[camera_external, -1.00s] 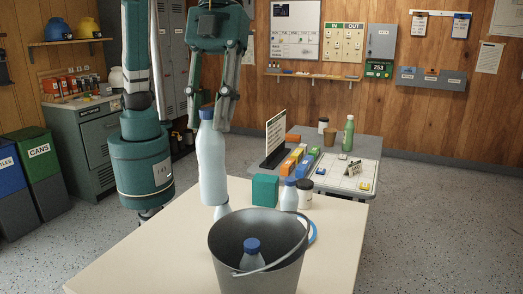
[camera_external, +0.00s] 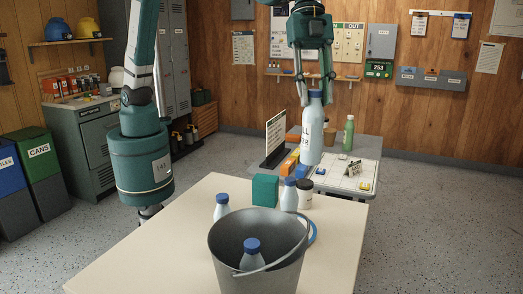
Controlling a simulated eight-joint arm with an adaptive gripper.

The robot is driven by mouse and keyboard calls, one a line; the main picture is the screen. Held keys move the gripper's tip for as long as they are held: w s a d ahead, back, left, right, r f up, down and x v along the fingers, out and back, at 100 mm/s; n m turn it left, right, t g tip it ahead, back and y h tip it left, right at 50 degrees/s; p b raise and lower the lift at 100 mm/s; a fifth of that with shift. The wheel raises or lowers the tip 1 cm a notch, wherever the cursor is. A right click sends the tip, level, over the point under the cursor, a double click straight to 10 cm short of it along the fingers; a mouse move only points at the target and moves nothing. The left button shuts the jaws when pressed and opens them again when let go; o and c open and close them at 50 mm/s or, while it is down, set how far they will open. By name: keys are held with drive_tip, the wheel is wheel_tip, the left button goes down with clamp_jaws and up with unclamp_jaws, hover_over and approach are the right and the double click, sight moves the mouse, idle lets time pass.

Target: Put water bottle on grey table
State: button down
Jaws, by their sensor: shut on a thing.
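My gripper (camera_external: 315,87) is shut on a pale water bottle (camera_external: 312,133) with a blue cap, gripping it near the top. The bottle hangs upright and, in this view, overlaps the near left part of the grey table (camera_external: 372,144). Whether its base touches the table cannot be told for sure. Similar blue-capped bottles are on the cream table: one at its left back (camera_external: 221,208), one beside the teal box (camera_external: 289,196), and one inside the bucket (camera_external: 251,258).
The cream table (camera_external: 150,245) in front carries a grey bucket (camera_external: 245,225), a teal box (camera_external: 265,189) and a dark-lidded white jar (camera_external: 305,195).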

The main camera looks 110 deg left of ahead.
drive_tip(key=w+a+n+t+y+p, duration=0.1)
drive_tip(key=w+a+n, duration=0.15)
drive_tip(key=a, duration=1.45)
drive_tip(key=w+a+n+y+p, duration=0.1)
drive_tip(key=a+n, duration=0.2)
drive_tip(key=a, duration=1.4)
drive_tip(key=s+a+n+t+y+p, duration=0.1)
drive_tip(key=s+a+n, duration=0.3)
drive_tip(key=a, duration=1.3)
drive_tip(key=s+a+n+y+p, duration=0.15)
drive_tip(key=s+a, duration=0.45)
drive_tip(key=a, duration=1.1)
wheel_tip(320, 180, down, 18)
drive_tip(key=shift+d+h, duration=0.25)
drive_tip(key=shift+h, duration=0.2)
drive_tip(key=shift+w, duration=0.1)
wheel_tip(320, 180, down, 6)
drive_tip(key=shift+b, duration=0.3)
drive_tip(key=shift+f, duration=0.1)
